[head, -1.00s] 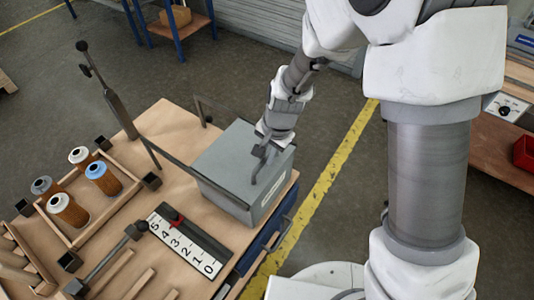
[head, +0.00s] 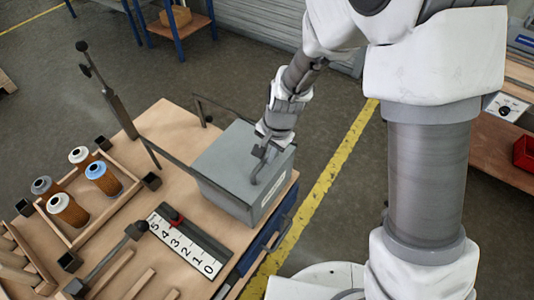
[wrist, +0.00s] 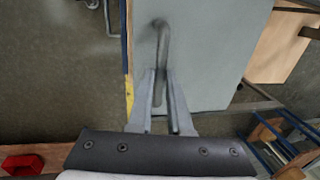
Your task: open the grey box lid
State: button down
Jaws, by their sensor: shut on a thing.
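The grey box (head: 240,196) stands at the right end of the wooden bench top. Its flat grey lid (head: 222,162) is down on the box. My gripper (head: 260,160) is above the lid's right part, and its fingers hide some of the lid. In the wrist view my gripper (wrist: 163,92) is shut on the dark bar handle (wrist: 162,48), which stands out from the pale grey lid (wrist: 200,50). The handle's far end also shows in the head view (head: 254,178).
A wooden tray (head: 92,232) with several filter cartridges stands at the left. A numbered scale strip (head: 188,244) lies in front of the box. A thin dark bar (head: 180,168) crosses near the box's left edge. Floor lies right of the bench.

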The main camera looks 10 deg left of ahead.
jog(key=w+a+p, duration=0.1)
jog(key=w+a, duration=0.2)
jog(key=a, duration=0.6)
jog(key=w+a+p, duration=0.1)
jog(key=w+a, duration=0.3)
jog(key=a, duration=0.5)
jog(key=shift+w, duration=0.25)
jog(key=shift+a, duration=0.1)
jog(key=c, duration=0.8)
grip_release()
jog(key=shift+c, duration=0.2)
jog(key=shift+r, duration=0.1)
jog(key=s+d+r+b, duration=0.1)
jog(key=d+r, duration=0.2)
jog(key=r, duration=1.4)
jog(key=shift+s+d, duration=0.15)
jog(key=shift+s, duration=0.05)
